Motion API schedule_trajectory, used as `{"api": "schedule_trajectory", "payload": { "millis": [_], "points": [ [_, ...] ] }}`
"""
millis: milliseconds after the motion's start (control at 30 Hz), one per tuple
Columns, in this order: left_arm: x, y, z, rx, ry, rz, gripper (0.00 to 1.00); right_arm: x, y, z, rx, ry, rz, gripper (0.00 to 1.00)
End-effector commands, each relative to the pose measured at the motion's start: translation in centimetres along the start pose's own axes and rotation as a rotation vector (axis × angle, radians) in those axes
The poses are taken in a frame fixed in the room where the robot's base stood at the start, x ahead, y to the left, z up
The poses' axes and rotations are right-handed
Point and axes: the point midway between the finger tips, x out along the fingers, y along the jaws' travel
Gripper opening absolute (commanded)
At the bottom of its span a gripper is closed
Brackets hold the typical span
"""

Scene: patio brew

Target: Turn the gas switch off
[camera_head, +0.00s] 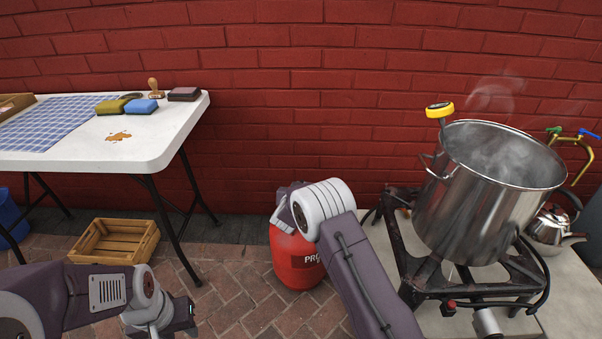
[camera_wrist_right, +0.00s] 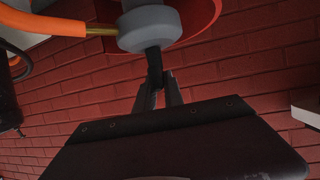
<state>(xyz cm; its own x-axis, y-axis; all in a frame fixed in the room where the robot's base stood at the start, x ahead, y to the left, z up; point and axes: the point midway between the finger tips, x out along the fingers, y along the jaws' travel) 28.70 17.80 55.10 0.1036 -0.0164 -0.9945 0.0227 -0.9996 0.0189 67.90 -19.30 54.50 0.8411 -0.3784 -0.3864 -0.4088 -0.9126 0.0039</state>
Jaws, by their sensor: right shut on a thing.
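The red gas bottle (camera_head: 298,262) stands on the brick floor beside the burner stand, its top hidden by my right arm in the head view. In the right wrist view a grey regulator (camera_wrist_right: 149,30) sits at the bottle's red top (camera_wrist_right: 204,18), with an orange hose (camera_wrist_right: 45,22) running left. A dark switch lever (camera_wrist_right: 153,61) sticks out of it towards my right gripper (camera_wrist_right: 157,84), whose fingers are closed on its end. My right fingertips are hidden in the head view. My left gripper (camera_head: 182,315) is low at the left, away from the bottle; its jaw opening is unclear.
A steaming steel pot (camera_head: 490,195) with a yellow-topped thermometer (camera_head: 440,111) stands on the black burner stand (camera_head: 470,285) at the right. A small kettle (camera_head: 552,230) is beside it. A white table (camera_head: 165,145) and a wooden crate (camera_head: 115,241) are at the left.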

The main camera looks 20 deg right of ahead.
Motion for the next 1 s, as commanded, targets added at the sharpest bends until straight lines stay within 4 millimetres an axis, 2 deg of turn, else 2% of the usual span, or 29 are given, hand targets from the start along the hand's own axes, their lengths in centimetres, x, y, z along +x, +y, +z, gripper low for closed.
{"api": "schedule_trajectory", "payload": {
  "millis": [33,233,600,1000],
  "points": [
    [-2.2,0.0,-0.2,0.0,0.0,0.0,0.36,-0.4,-0.2,-0.9,0.011,-0.001,0.03,0.0],
    [-4.1,0.1,-0.4,0.0,-0.001,0.0,0.36,-0.1,-0.2,-0.5,0.068,0.002,0.158,0.0],
    [-5.1,0.1,-0.5,0.0,-0.001,0.0,0.36,0.1,-0.1,-0.2,0.124,0.005,0.286,0.0],
    [-5.2,0.1,-0.5,0.0,-0.001,0.0,0.36,0.1,0.0,-0.3,0.132,0.007,0.306,0.0]
  ]
}}
